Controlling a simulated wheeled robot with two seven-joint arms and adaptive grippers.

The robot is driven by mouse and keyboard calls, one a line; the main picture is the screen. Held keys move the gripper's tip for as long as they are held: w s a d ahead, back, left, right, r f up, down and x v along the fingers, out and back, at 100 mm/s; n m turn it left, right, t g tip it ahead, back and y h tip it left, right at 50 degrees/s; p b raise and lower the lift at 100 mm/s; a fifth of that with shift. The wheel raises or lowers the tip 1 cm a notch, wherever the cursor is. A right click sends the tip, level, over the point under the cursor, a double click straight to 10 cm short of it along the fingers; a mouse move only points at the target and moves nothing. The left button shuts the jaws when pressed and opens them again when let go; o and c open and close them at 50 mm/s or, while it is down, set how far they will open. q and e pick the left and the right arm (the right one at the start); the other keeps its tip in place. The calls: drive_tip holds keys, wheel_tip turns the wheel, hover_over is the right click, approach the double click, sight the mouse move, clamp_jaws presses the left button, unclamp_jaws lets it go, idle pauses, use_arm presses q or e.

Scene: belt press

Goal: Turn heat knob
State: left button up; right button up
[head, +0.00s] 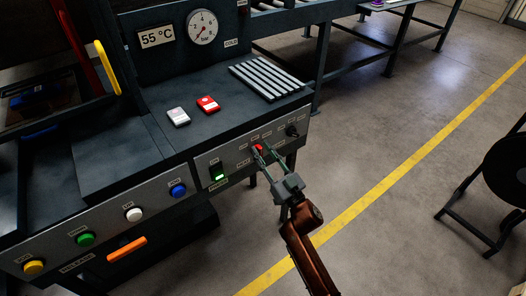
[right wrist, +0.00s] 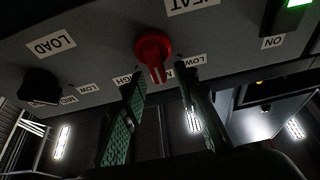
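The red heat knob (right wrist: 153,50) sits on the machine's grey front panel, under an upside-down HEAT label (right wrist: 193,4) in the right wrist view. LOW and HIGH labels flank it; a label between them is partly hidden by the knob. The knob also shows small in the head view (head: 258,148). My right gripper (right wrist: 160,75) is open, its green fingertips apart at the knob's lower end, one toward each side. Gaps show, and I cannot tell whether either finger touches it. The right gripper reaches the panel from the front in the head view (head: 264,151). My left gripper is not in view.
A black LOAD knob (right wrist: 38,88) is beside the heat knob. A lit green switch (head: 217,172) and blue (head: 178,190), white (head: 134,214) and green (head: 86,239) buttons line the panel. A gauge (head: 202,27) stands above.

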drive_tip(key=shift+w+a+r, duration=0.1)
clamp_jaws()
idle(0.3)
